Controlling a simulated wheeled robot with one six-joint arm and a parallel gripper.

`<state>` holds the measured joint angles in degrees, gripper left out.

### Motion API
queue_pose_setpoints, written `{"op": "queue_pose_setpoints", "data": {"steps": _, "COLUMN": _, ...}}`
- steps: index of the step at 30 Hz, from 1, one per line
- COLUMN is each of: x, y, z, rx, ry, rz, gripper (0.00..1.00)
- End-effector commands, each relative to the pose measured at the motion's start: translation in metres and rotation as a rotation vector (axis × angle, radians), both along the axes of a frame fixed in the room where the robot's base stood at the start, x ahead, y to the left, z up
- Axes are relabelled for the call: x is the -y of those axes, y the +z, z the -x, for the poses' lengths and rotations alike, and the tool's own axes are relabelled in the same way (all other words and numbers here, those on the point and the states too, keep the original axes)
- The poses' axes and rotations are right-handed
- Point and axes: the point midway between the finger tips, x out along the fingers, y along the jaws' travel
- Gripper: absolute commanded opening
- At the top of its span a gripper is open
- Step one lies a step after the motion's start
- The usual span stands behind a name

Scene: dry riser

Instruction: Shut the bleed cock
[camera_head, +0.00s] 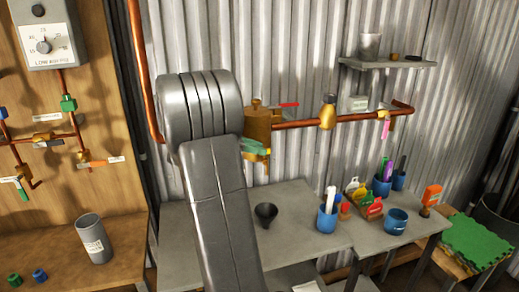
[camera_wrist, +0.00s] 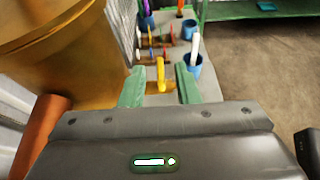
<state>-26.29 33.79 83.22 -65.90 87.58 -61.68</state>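My gripper (camera_wrist: 160,88) shows two green fingers set apart, with clear gaps to a yellow-brass piece (camera_wrist: 160,75) seen between them. I cannot tell whether that piece is the bleed cock's handle. A large brass valve body (camera_wrist: 55,40) fills the wrist view's upper left, close beside the left finger. In the head view the brass valve (camera_head: 258,122) sits on the copper pipe, with a red lever (camera_head: 288,105) at its top. My arm hides most of my gripper there; green shows just below the valve. Another small cock with a pink handle (camera_head: 385,129) hangs further right.
A grey bench (camera_head: 290,205) below holds a black funnel (camera_head: 265,214), blue cups (camera_head: 327,219) and coloured small items. A shelf (camera_head: 388,63) hangs on the corrugated wall. A wooden pipe board (camera_head: 90,110) stands left. A green mat (camera_head: 478,240) lies on a low stand at right.

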Motion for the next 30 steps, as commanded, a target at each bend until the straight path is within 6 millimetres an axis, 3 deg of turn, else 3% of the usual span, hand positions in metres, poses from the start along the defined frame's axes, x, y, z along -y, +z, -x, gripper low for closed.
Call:
{"op": "queue_pose_setpoints", "data": {"steps": 9, "x": -0.065, "y": 0.027, "z": 0.019, "rx": 0.002, "ry": 0.006, "rz": -0.002, "gripper": 0.29}}
{"op": "queue_pose_setpoints", "data": {"steps": 15, "x": -0.096, "y": 0.040, "z": 0.029, "rx": 0.001, "ry": 0.003, "rz": 0.000, "gripper": 0.29}}
{"op": "queue_pose_setpoints", "data": {"steps": 21, "x": -0.108, "y": 0.046, "z": 0.033, "rx": -0.001, "ry": 0.001, "rz": 0.000, "gripper": 0.29}}
{"op": "queue_pose_setpoints", "data": {"steps": 30, "x": -0.109, "y": 0.047, "z": 0.034, "rx": 0.000, "ry": 0.001, "rz": 0.000, "gripper": 0.29}}
